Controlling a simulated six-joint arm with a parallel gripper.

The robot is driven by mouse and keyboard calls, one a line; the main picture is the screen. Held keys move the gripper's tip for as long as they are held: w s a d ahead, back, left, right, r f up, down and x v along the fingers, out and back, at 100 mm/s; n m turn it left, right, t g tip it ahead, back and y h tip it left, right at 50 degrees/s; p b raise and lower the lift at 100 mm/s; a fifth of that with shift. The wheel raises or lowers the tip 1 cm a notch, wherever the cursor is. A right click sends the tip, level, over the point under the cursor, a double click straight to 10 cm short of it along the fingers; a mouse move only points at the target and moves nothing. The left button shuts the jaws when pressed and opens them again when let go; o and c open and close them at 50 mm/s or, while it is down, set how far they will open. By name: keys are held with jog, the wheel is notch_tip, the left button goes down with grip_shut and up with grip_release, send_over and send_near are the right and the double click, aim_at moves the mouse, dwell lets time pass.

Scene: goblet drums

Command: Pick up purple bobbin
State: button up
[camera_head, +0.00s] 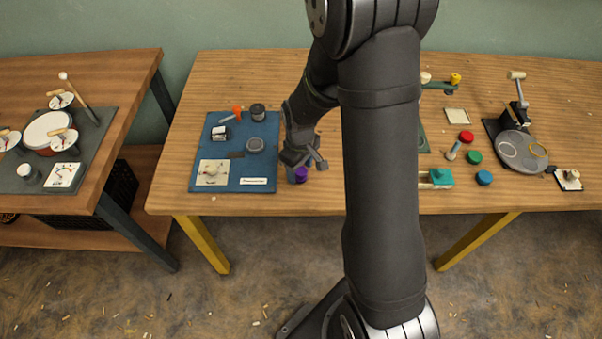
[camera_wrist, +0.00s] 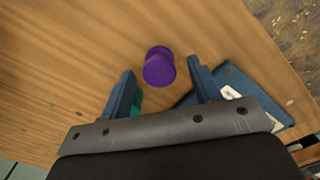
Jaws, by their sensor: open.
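The purple bobbin (camera_wrist: 159,68) stands on the wooden table, ahead of my fingertips in the wrist view and roughly centred between them. In the head view the bobbin (camera_head: 301,174) shows just right of the blue mat, partly covered by my gripper. My gripper (camera_head: 312,162) is above and close to it. In the wrist view the two blue fingers of my gripper (camera_wrist: 161,72) are spread apart with nothing held between them. Whether the fingers reach down to the bobbin's height cannot be told.
A blue mat (camera_head: 232,177) with several small items lies left of the bobbin. A teal object (camera_wrist: 137,99) shows behind the left finger. Coloured discs, including a red one (camera_head: 466,137), and a dark stand (camera_head: 515,150) are at the right. Bare table surrounds the bobbin's far side.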

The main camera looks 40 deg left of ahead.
jog(key=shift+f, duration=0.55)
jog(key=c, duration=1)
jog(key=shift+c, duration=0.2)
